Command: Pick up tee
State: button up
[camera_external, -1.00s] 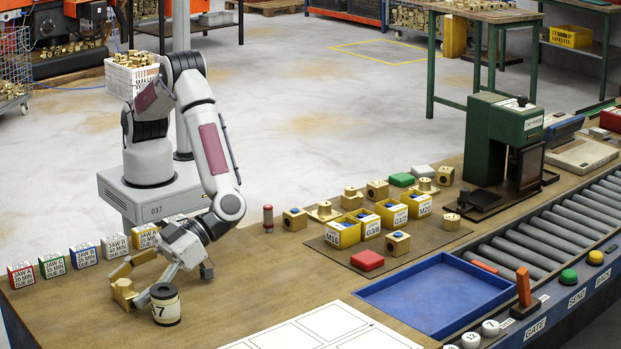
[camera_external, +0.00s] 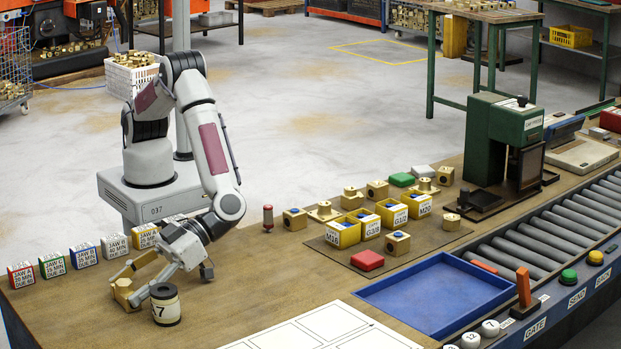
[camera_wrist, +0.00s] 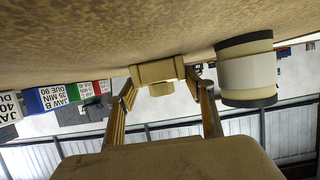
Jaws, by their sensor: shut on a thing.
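The tee is a brass block fitting (camera_external: 124,294) standing on the bench at the left front. My gripper (camera_external: 135,288) reaches down to it from the right. In the wrist view the tee (camera_wrist: 158,74) sits between the two fingertips (camera_wrist: 160,84), with a round stub facing the camera. The fingers are shut on it. It appears at bench level; I cannot tell whether it is clear of the surface. Part of it is hidden by the fingers in the outside view.
A cream and black cylinder marked 7 (camera_external: 165,304) stands close beside my gripper, and also shows in the wrist view (camera_wrist: 247,70). Labelled jaw boxes (camera_external: 84,255) stand in a row behind. A blue tray (camera_external: 435,284) and white marked sheet (camera_external: 325,328) lie to the right.

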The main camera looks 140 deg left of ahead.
jog(key=shift+r, duration=0.25)
jog(key=shift+r, duration=4.85)
